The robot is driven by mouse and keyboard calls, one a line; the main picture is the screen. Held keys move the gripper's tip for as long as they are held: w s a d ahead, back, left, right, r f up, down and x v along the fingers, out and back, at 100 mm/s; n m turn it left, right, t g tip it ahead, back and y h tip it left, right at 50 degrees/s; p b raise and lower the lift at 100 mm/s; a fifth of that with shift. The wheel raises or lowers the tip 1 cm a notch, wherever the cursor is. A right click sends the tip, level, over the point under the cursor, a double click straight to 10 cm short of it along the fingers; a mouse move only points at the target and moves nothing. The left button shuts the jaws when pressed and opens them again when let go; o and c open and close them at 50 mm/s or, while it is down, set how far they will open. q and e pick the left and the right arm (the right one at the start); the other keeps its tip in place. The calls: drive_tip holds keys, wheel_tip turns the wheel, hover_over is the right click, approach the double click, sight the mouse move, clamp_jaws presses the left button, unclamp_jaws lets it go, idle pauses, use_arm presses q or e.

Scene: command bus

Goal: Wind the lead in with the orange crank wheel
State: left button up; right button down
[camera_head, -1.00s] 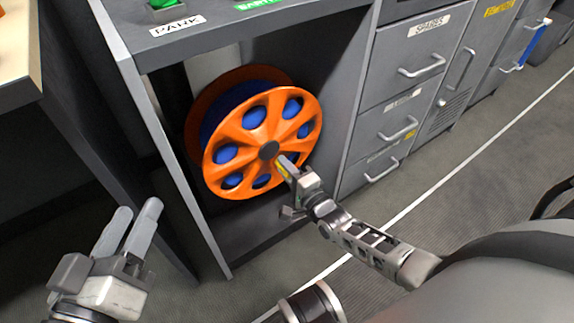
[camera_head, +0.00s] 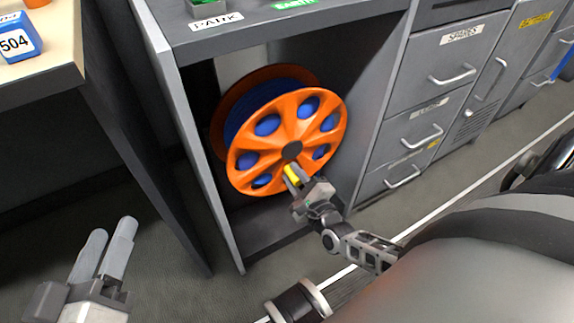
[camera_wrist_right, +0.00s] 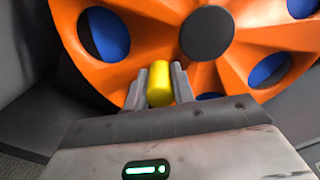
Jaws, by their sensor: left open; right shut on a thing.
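The orange crank wheel (camera_head: 290,112) with a dark hub stands upright in the open bay of a grey cabinet. The blue lead shows through its holes and behind it on the reel (camera_head: 262,92). A yellow crank knob (camera_head: 292,175) sticks out from the wheel below the hub. My right gripper (camera_head: 297,180) is shut on the yellow knob. In the right wrist view the knob (camera_wrist_right: 159,84) sits between the two fingers, below the hub. My left gripper (camera_head: 104,250) is open and empty at the lower left, away from the wheel.
The bay's left side panel (camera_head: 200,165) and right wall (camera_head: 385,110) flank the wheel. Drawers with handles (camera_head: 452,77) stand at the right. A desk (camera_head: 60,75) with a blue box marked 504 (camera_head: 18,40) is at the upper left. Grey floor lies open in front.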

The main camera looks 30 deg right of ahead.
drive_tip(key=shift+s+a+f, duration=0.1)
idle(0.3)
drive_tip(key=c, duration=1.5)
unclamp_jaws()
drive_tip(key=shift+o, duration=0.2)
